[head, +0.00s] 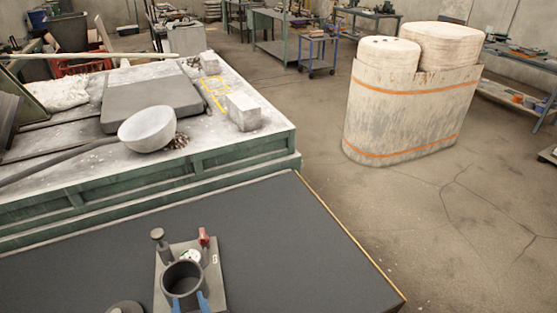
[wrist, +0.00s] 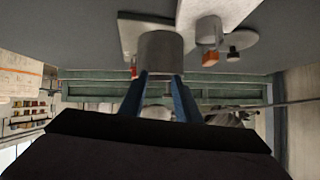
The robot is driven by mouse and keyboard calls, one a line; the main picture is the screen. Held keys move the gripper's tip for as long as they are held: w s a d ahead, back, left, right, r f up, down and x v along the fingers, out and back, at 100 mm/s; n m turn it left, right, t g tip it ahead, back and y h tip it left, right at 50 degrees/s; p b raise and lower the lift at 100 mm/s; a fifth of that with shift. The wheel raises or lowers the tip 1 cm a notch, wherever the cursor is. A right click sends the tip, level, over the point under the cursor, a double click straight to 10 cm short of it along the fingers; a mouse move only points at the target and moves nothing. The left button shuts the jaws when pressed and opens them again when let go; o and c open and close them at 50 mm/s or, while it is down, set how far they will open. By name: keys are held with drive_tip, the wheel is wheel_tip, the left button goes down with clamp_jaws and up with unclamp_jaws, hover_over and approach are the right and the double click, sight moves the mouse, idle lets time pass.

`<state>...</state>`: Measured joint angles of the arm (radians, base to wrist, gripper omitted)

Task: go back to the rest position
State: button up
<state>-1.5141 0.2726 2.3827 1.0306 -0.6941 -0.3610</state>
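A dark grey, open-topped cup (head: 183,278) stands at the near end of a light board (head: 212,285) on the dark table. My gripper (head: 189,300) is low in the head view, its two blue fingers spread apart at the near side of the cup. In the wrist view, my gripper (wrist: 160,76) points at the grey cup (wrist: 160,48), with one finger toward each side of it. The fingertips overlap the cup's edge in the picture; I cannot tell whether they touch it. No object shows between the fingers.
A dark post (head: 158,240), a small red piece (head: 203,237) and a small white round item (head: 190,257) are on the board behind the cup. A round dark object (head: 125,307) is at lower left. The dark table (head: 290,240) is bare at right.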

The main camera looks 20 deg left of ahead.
drive_tip(key=w+d+r+m+g+h+p, duration=0.1)
drive_tip(key=w+d+m+g+h+p, duration=0.1)
drive_tip(key=w+d, duration=0.65)
drive_tip(key=w+d+m+g+h+p, duration=0.1)
drive_tip(key=w+d+m+h+p, duration=0.3)
drive_tip(key=d, duration=0.8)
drive_tip(key=s+d+r+m+g+h+p, duration=0.1)
drive_tip(key=s+d+g, duration=0.1)
drive_tip(key=d, duration=1)
drive_tip(key=s+d+r+g+h+p, duration=0.1)
drive_tip(key=s+d+g, duration=0.2)
drive_tip(key=d, duration=0.8)
drive_tip(key=shift+s+d+r+m, duration=0.35)
drive_tip(key=shift+s+m, duration=0.05)
drive_tip(key=shift+s, duration=0.55)
